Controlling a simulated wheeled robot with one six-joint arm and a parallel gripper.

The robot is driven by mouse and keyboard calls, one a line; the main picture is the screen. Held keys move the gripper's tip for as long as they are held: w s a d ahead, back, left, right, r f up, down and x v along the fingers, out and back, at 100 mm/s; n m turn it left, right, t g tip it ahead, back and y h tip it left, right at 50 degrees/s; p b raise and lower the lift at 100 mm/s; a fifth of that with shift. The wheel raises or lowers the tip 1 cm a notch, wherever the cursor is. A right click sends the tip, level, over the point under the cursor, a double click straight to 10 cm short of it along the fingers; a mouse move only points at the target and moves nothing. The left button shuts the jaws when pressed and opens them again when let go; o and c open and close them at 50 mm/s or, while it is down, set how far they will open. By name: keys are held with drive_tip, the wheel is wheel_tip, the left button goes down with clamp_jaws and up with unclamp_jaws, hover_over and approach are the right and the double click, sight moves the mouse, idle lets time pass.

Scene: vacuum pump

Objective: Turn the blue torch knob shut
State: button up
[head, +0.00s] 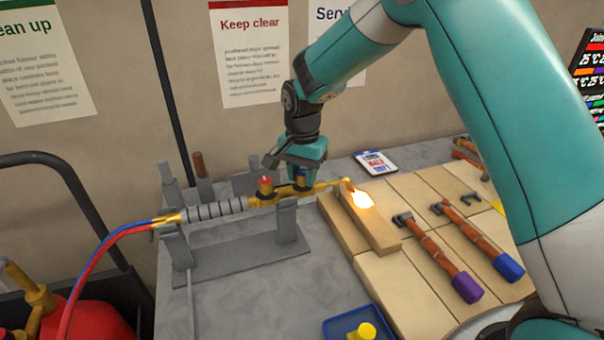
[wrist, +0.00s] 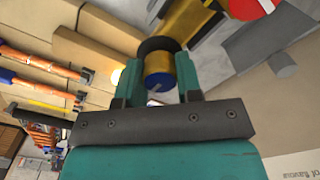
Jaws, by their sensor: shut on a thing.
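The torch (head: 217,210) lies on a grey stand (head: 287,222), with a brass body and a ribbed grey handle. A flame (head: 361,199) glows at its tip on the right. The blue knob (head: 301,177) sits on the brass body, mostly hidden by my gripper (head: 303,172) in the head view. In the wrist view the blue knob (wrist: 159,82) is between the two fingers of my gripper (wrist: 160,88), which is shut on it. A red knob (head: 265,184) stands on the torch just left of the blue one; it shows at the top in the wrist view (wrist: 246,8).
A blue tray (head: 343,325) is at the front. Hoses (head: 92,262) run left to a red cylinder (head: 93,320). Grey bench surface (head: 325,268) is clear between.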

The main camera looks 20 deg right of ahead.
sight(303, 173)
idle(0.4)
drive_tip(key=o, duration=0.9)
drive_tip(key=shift+o, duration=0.2)
wheel_tip(303, 173, up, 18)
drive_tip(key=b, duration=0.3)
drive_tip(key=shift+f, duration=0.25)
drive_tip(key=s+a+f+n+y, duration=0.1)
drive_tip(key=s+n, duration=0.4)
drive_tip(key=s, duration=0.5)
drive_tip(key=s+a+f+n+y, duration=0.1)
drive_tip(key=s+f+n, duration=0.3)
drive_tip(key=s, duration=0.6)
drive_tip(key=s+a+f+n+y+b, duration=0.1)
drive_tip(key=s+a+f+n+y, duration=0.1)
drive_tip(key=s+n, duration=0.5)
drive_tip(key=s, duration=0.3)
drive_tip(key=shift+s+a+f, duration=0.25)
drive_tip(key=shift+s+a, duration=0.05)
drive_tip(key=shift+s, duration=0.1)
